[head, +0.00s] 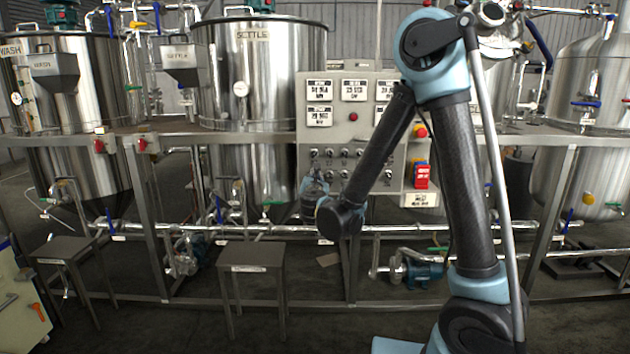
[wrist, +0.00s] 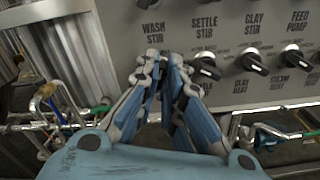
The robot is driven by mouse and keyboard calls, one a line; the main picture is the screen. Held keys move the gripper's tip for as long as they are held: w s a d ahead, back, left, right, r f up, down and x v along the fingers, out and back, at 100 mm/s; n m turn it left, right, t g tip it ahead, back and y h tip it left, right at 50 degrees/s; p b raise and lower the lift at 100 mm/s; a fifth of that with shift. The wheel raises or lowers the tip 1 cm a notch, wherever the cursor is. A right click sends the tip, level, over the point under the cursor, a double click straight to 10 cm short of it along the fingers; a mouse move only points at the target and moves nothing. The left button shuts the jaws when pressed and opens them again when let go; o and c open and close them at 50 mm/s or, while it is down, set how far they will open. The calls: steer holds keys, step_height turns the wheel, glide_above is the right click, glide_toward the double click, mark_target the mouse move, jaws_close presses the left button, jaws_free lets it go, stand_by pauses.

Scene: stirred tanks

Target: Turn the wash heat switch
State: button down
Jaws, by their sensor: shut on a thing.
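The wash heat switch sits at the left end of the lower switch row. My gripper's fingers cover it in the wrist view, so its turned position is hidden. My gripper (wrist: 165,65) is shut on it, with the fingertips just below the "WASH STIR" label (wrist: 152,30). In the head view, my gripper (head: 314,188) is at the lower left of the grey control panel (head: 350,135), and the switch cannot be made out there.
The settle heat switch (wrist: 205,68) is close to the right of my fingers. The clay heat switch (wrist: 250,62) follows farther right. A red emergency-type button (head: 420,131) is at the panel's right. Pipes (head: 250,228) run below, and a small table (head: 252,258) stands in front.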

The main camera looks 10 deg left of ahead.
steer(key=shift+d, duration=0.1)
steer(key=c, duration=1.7)
jaws_free()
steer(key=v, duration=1.2)
steer(key=shift+f, duration=0.1)
